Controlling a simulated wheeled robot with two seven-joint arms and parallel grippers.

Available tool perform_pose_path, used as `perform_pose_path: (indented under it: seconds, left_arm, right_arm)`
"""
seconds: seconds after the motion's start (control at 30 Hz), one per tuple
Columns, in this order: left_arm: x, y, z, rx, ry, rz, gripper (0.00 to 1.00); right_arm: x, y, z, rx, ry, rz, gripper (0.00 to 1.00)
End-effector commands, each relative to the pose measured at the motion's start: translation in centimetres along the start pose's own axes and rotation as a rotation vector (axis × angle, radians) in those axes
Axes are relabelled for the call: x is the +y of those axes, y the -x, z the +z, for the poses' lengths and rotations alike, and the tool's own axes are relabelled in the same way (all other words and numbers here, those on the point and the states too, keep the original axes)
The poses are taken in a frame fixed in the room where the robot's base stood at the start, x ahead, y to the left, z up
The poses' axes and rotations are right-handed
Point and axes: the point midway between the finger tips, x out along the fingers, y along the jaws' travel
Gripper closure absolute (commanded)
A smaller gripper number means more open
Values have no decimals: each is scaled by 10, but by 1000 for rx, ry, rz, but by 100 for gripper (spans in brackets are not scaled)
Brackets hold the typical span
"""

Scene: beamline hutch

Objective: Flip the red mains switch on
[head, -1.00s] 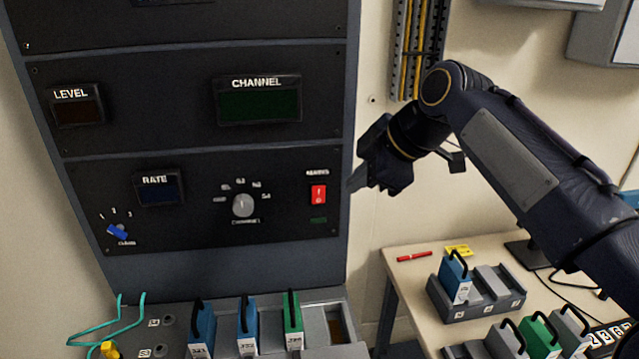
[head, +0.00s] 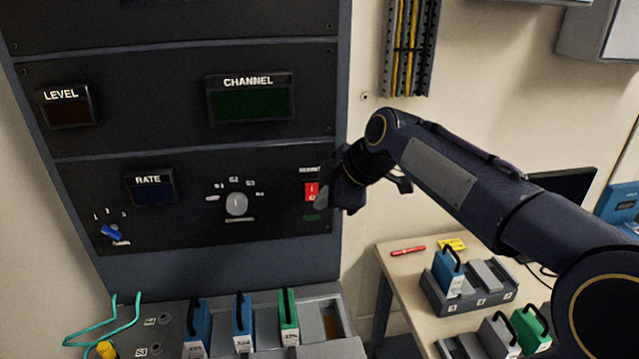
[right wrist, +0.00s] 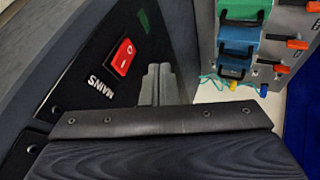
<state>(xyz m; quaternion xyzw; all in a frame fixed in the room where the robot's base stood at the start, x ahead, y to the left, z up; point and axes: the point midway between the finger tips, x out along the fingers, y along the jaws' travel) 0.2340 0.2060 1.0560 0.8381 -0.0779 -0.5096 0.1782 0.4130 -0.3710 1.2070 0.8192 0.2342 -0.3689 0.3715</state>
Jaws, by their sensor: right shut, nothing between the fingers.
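The red mains switch (head: 311,191) is on the right end of the lower black panel, partly covered by my right gripper in the head view. The right wrist view shows the red switch (right wrist: 123,57) whole, with I and O marks and the word MAINS beside it. A small dark green lamp window (head: 311,217) sits below it. My right gripper (head: 322,198) is shut and empty, its fingertips just in front of the panel at the switch's lower right. In the right wrist view the fingers (right wrist: 157,84) appear beside the switch; I cannot tell whether they touch. My left gripper is out of view.
A grey selector knob (head: 236,204) and a blue knob (head: 111,232) are on the same panel. The dark RATE, CHANNEL and LEVEL displays are above. Blue and green modules stand on the ledge below. A table (head: 399,264) with module trays stands at right.

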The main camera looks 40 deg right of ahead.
Motion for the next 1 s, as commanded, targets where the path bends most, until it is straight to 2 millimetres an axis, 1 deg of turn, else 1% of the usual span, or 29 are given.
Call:
perform_pose_path:
  seconds: [0.03, 0.1, 0.3, 0.73, 0.9, 0.93, 1.0]
  left_arm:
    - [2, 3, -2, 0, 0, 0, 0]
    - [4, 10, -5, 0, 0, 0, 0]
    - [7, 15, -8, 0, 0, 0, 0]
    - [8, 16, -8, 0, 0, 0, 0]
    - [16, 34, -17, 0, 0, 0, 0]
    - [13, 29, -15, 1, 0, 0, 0]
    - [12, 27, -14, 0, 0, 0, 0]
  right_arm:
    - [2, -8, -1, -2, -1, -4, 100]
    - [16, -9, -2, -2, -2, -1, 100]
    - [34, -18, -2, 0, -1, 0, 100]
    - [38, -20, -2, -1, -1, -2, 100]
    - [51, -19, -6, -19, -33, -73, 100]
    - [47, -22, -4, -17, -31, -68, 100]
    - [46, -22, -3, -16, -30, -65, 100]
